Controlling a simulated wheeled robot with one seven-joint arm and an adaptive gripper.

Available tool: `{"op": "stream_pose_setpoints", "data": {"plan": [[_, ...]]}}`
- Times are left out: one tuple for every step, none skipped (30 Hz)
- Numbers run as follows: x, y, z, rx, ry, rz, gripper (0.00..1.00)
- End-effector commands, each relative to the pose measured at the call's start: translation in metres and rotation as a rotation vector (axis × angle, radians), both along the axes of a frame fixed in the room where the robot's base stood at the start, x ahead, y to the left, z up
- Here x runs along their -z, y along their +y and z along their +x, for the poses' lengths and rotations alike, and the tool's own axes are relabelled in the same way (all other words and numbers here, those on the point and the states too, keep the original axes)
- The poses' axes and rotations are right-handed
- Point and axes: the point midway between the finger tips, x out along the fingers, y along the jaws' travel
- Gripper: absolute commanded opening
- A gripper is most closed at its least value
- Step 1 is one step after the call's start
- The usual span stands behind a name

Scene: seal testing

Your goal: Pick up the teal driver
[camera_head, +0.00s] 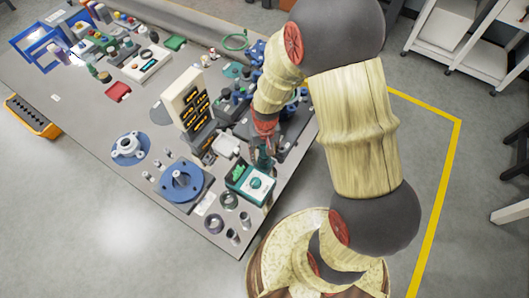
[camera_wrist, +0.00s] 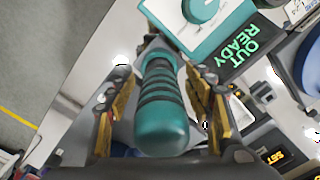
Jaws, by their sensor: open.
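The teal driver (camera_wrist: 162,105) has a rounded handle with dark bands. In the wrist view its handle lies between the two open fingers of my gripper (camera_wrist: 160,110), with a visible gap on each side. The handle's rounded end points toward the wrist. In the head view my gripper (camera_head: 264,150) is low over the right part of the table, and the driver (camera_head: 265,160) is mostly hidden beside it. The far end of the driver is hard to make out in the wrist view.
A teal and white device (camera_head: 255,183) stands close by; in the wrist view its panel (camera_wrist: 240,55) reads "OUT READY". Blue flanged parts (camera_head: 182,181), metal rings (camera_head: 228,200) and a tall panel of dark slots (camera_head: 188,100) crowd the grey table (camera_head: 110,190).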

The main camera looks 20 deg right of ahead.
Motion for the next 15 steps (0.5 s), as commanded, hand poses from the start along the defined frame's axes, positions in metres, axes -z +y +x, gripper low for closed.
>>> {"op": "stream_pose_setpoints", "data": {"plan": [[-0.0005, 0.0, 0.0001, 0.0, 0.0, 0.0, 0.52], [-0.0006, 0.0, 0.0, 0.0, 0.0, 0.0, 0.51], [-0.0006, 0.0, 0.0, 0.0, 0.0, 0.0, 0.48], [-0.0006, 0.0, 0.0, 0.0, 0.0, 0.0, 0.47], [-0.0006, 0.0, 0.0, 0.0, 0.0, 0.0, 0.45], [-0.0006, 0.0, 0.0, 0.0, 0.0, 0.0, 0.43], [-0.0007, 0.0, 0.0, 0.0, 0.0, 0.0, 0.41], [-0.0007, 0.0, 0.0, 0.0, 0.0, 0.0, 0.39], [-0.0007, 0.0, 0.0, 0.0, 0.0, 0.0, 0.37], [-0.0007, 0.0, -0.0001, 0.0, 0.0, 0.0, 0.35], [-0.0007, 0.0, -0.0001, 0.0, 0.0, 0.0, 0.34], [-0.0007, 0.0, -0.0001, 0.0, 0.0, 0.0, 0.31], [-0.0007, 0.0, -0.0001, 0.0, 0.0, 0.0, 0.3], [-0.0007, 0.0, -0.0001, 0.0, 0.0, 0.0, 0.28], [-0.0007, 0.0, -0.0001, 0.0, 0.0, 0.0, 0.26]]}}
